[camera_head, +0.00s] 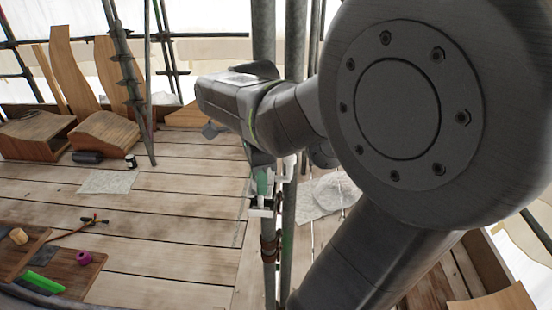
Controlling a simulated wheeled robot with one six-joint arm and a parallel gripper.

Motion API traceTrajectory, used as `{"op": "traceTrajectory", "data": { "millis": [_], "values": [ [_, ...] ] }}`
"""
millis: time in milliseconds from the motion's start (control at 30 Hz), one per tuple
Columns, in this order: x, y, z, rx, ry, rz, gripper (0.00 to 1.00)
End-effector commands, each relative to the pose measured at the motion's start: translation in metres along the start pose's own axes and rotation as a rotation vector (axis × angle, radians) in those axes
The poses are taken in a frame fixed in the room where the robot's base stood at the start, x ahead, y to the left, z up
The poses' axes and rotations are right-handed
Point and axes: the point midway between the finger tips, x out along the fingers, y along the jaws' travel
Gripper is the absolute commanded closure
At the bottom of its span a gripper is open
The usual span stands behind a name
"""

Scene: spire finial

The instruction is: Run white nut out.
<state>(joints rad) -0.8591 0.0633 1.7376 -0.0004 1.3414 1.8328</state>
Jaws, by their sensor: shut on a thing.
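My gripper (261,190) points down beside the upright scaffold poles (269,258), near the middle of the view. Its fingers are small here and partly hidden by my wrist and the poles. It is shut on a small white piece (262,212) at its lower end, which looks like the white nut. The nut's thread and the part it sits on cannot be made out. Another white fitting (289,166) shows just right of the gripper, close to the poles. My arm covers much of the right side.
A wooden board (75,268) at lower left holds a purple ring (84,257) and a green block (38,282). Wooden blocks (105,135) stand at back left. A rusty clamp (270,248) sits on the poles below the gripper. The plank floor (180,220) left of the poles is mostly clear.

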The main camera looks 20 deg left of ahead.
Motion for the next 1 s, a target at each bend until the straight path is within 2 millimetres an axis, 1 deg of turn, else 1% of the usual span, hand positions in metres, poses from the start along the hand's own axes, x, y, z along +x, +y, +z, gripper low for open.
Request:
{"op": "traceTrajectory", "data": {
  "millis": [1000],
  "values": [
    [-0.0014, -0.0004, 0.0002, -0.963, 0.001, -0.002, 0.94]
  ]
}}
